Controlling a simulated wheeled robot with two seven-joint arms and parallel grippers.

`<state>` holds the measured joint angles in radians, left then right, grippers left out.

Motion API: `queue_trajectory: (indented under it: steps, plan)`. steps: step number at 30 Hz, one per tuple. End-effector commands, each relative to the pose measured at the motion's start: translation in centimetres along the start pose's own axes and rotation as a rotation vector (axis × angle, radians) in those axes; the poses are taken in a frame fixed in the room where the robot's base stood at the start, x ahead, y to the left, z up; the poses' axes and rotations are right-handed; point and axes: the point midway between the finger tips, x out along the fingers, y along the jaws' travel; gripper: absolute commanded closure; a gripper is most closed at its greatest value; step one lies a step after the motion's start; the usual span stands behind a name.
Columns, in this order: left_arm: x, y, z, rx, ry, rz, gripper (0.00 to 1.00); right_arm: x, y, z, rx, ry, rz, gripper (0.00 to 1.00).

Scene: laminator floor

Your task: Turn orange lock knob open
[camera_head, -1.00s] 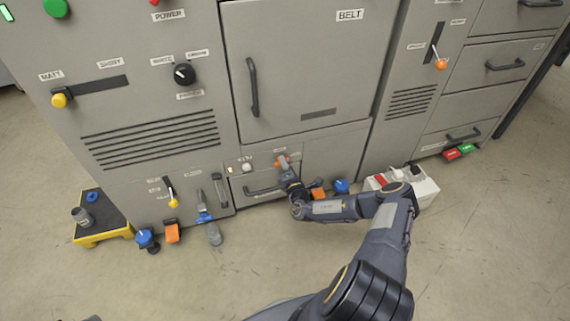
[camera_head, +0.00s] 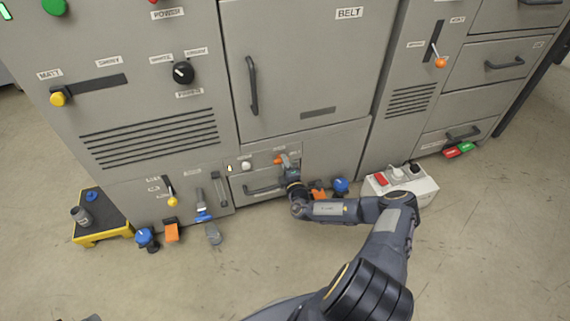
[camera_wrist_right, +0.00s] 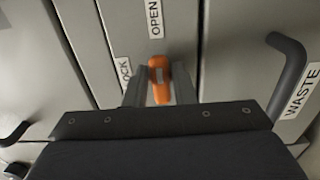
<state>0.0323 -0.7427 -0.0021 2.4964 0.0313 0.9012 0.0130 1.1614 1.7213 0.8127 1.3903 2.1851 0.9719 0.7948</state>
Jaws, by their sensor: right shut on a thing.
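The orange lock knob (camera_head: 279,160) is on the grey panel above a small drawer, low on the machine. It also shows in the right wrist view (camera_wrist_right: 159,84), between LOCK and OPEN labels. My right gripper (camera_head: 287,163) is at the panel, shut on the knob. In the right wrist view its fingers (camera_wrist_right: 155,88) stand either side of the knob and hide part of it. The knob's exact angle is hard to tell.
The drawer handle (camera_head: 263,189) is just below the knob. A black handle (camera_wrist_right: 288,75) beside a WASTE label is close to the right gripper. Blue and orange floor pedals (camera_head: 341,185) and a white box (camera_head: 416,190) stand near my right arm. Open floor lies in front.

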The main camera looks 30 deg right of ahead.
Motion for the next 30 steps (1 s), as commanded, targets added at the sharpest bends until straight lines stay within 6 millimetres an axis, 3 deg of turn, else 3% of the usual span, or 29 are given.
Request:
queue_trajectory:
  steps: [6,7,11,21,30]
  plan:
    - [0.0,0.0,0.0,0.000,0.000,0.000,0.64,-0.1,-0.2,0.0,0.001,0.000,-0.003,0.99]
    - [0.0,0.0,0.0,0.000,0.000,0.000,0.64,-0.1,-0.2,0.0,0.001,0.000,-0.003,0.73]
    - [0.0,0.0,0.0,0.000,0.000,0.000,0.64,-0.1,-0.1,0.0,0.000,0.000,-0.002,0.56]
    - [-0.2,0.1,-0.1,0.000,0.000,0.000,0.64,-0.4,0.0,0.0,-0.001,0.000,-0.002,0.55]
    - [-1.7,0.8,-0.8,0.000,0.000,0.000,0.64,-5.0,0.2,0.1,0.000,-0.001,-0.004,0.55]
